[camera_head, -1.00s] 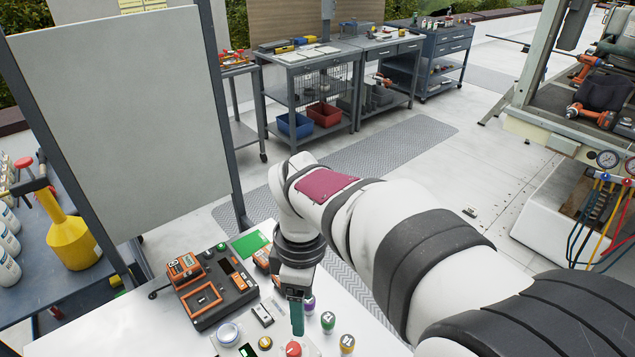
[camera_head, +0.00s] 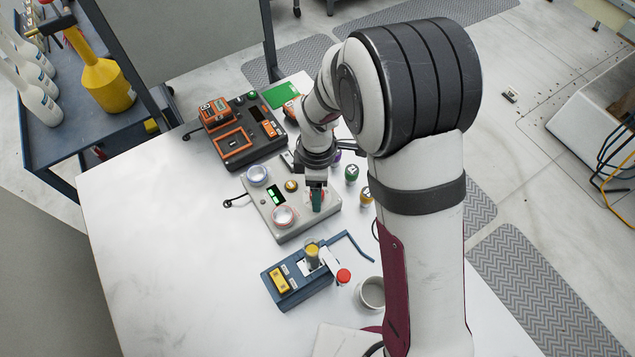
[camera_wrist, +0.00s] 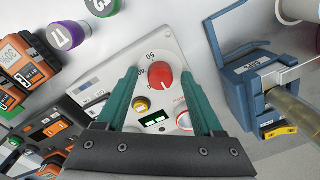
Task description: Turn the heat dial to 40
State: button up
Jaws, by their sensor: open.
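The heat dial (camera_wrist: 161,75) is a round red knob on a light grey control box, with 50 and 40 printed by its rim. In the wrist view it lies between the two teal fingers of my gripper (camera_wrist: 161,72). The fingers are open, one on each side; I cannot tell whether they touch it. I cannot read its pointer setting surely. In the head view my gripper (camera_head: 317,205) is over the right part of the control box (camera_head: 300,228) and largely hides the dial. The box has a lit green display (camera_head: 276,194), also in the wrist view (camera_wrist: 155,118).
On the box are a yellow knob (camera_head: 291,185) and two ringed round parts. A black and orange device (camera_head: 240,150) stands behind, a blue device (camera_head: 290,287) in front. Small capped bottles (camera_head: 351,174) stand at the right. The table's left side is clear.

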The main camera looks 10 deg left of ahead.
grip_shut()
dwell(0.3)
jog(key=m, duration=0.5)
jog(key=shift+m, duration=0.4)
jog(key=m, duration=0.6)
jog(key=shift+y, duration=0.3)
jog(key=m, duration=0.6)
jog(key=shift+m, duration=0.3)
jog(key=m, duration=0.5)
jog(key=shift+t, duration=0.3)
jog(key=shift+m, duration=0.3)
